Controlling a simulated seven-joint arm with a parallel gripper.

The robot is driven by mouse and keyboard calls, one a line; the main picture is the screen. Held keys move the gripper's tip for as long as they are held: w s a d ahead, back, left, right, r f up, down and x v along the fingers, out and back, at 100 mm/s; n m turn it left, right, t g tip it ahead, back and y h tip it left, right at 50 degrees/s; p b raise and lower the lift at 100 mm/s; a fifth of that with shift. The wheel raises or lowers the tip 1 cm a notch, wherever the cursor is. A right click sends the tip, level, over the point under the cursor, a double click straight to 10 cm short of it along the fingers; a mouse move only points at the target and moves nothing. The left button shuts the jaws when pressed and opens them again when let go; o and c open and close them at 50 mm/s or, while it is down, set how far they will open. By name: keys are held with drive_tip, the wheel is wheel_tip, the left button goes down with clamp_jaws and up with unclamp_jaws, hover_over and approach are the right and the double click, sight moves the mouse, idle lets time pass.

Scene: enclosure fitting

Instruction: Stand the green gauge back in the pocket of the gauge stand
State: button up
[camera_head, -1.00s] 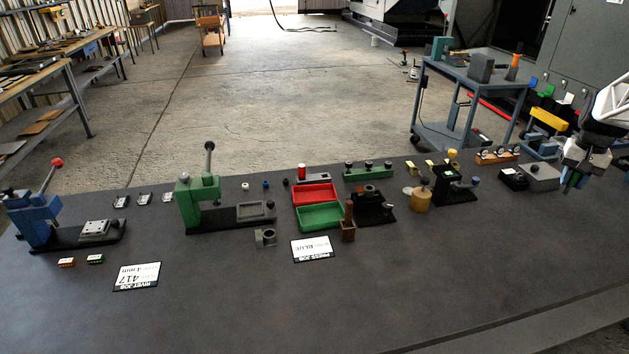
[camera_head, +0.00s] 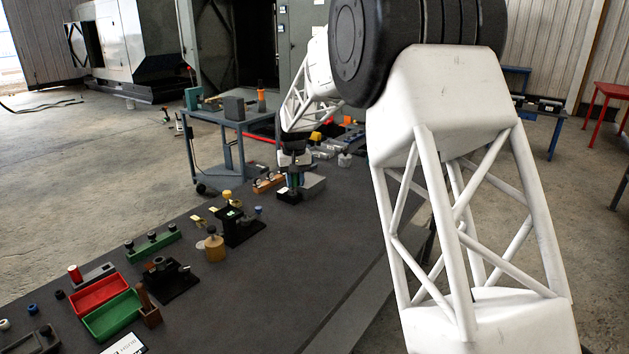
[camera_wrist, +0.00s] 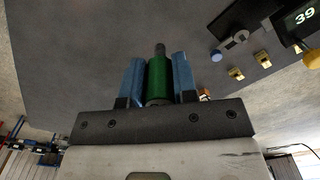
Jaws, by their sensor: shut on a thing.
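My gripper (camera_head: 293,182) is at the far right end of the bench in the head view, in front of or above a black block and a grey box. In the wrist view my gripper (camera_wrist: 159,82) has its two blue fingers shut on the green gauge (camera_wrist: 159,80), a green cylinder with a dark pin pointing away from the palm. The gauge is small and partly hidden in the head view. I cannot tell for sure which fixture is the gauge stand. No pocket shows clearly.
A black fixture (camera_head: 236,229) with a yellow knob stands mid-bench; its display reads 39 in the wrist view. A wooden block (camera_head: 267,184) and grey box (camera_head: 312,187) are near my gripper. Red (camera_head: 98,293) and green (camera_head: 110,316) trays lie left. The bench's front strip is clear.

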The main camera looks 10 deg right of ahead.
drive_tip(key=a+f+n, duration=0.1)
drive_tip(key=a, duration=1.6)
drive_tip(key=s+a+f+n, duration=0.1)
drive_tip(key=s+a, duration=0.3)
drive_tip(key=a, duration=1)
drive_tip(key=s+a+f+n, duration=0.1)
drive_tip(key=s+a+f, duration=0.2)
drive_tip(key=a, duration=1.1)
drive_tip(key=s+a+f+n, duration=0.2)
drive_tip(key=s+a, duration=0.2)
drive_tip(key=a, duration=1)
drive_tip(key=shift+s, duration=0.35)
drive_tip(key=shift+f, duration=0.2)
drive_tip(key=shift+f, duration=2.8)
drive_tip(key=shift+f, duration=1.65)
drive_tip(key=o, duration=1)
